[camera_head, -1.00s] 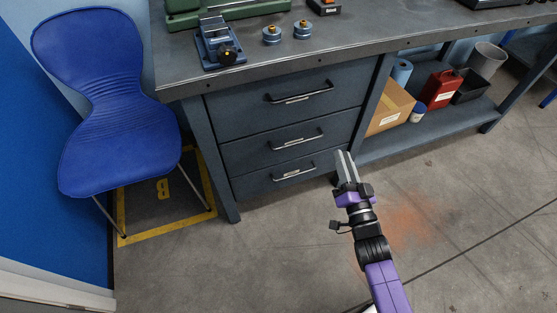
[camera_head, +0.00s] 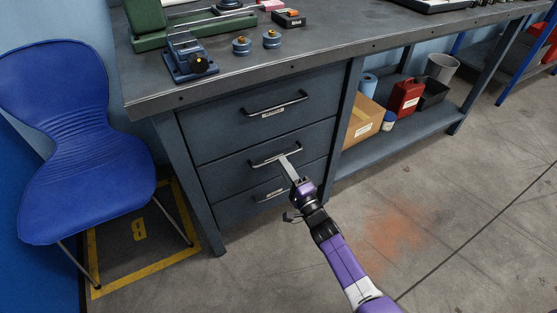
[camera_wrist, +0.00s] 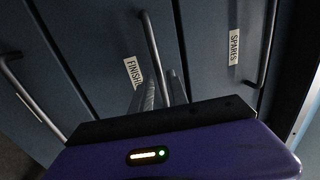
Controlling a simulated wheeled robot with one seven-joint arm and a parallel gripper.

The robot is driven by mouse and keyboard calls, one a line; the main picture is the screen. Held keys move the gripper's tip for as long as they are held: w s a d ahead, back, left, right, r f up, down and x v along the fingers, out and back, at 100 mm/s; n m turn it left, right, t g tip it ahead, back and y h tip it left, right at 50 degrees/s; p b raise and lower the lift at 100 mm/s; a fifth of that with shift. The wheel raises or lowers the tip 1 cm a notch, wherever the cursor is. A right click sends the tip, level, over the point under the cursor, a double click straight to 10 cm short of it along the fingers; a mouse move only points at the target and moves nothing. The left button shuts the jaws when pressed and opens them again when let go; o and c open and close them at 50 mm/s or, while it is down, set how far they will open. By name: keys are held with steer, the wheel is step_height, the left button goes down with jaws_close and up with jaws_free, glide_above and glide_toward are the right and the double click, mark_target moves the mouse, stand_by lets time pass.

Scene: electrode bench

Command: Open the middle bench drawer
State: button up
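The middle bench drawer (camera_head: 232,172) is dark grey and looks closed, level with the drawers above and below. Its bar handle (camera_head: 262,161) shows in the head view, partly covered by my gripper (camera_head: 287,161) at its right part. In the wrist view, the same handle (camera_wrist: 151,50) runs down between the two fingers of my gripper (camera_wrist: 162,90), beside a partly hidden label reading "FINISH". The fingers stand apart, on either side of the bar. I cannot tell whether they touch it.
The top drawer (camera_head: 225,118) and bottom drawer (camera_head: 232,208) have similar handles. A blue chair (camera_head: 75,130) stands left of the bench. A cardboard box (camera_head: 362,120) and red can (camera_head: 405,97) sit on the lower shelf at right. The floor in front is clear.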

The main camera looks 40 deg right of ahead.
steer(key=shift+b+x, duration=0.35)
steer(key=shift+x, duration=1.4)
jaws_close()
steer(key=shift+f, duration=0.1)
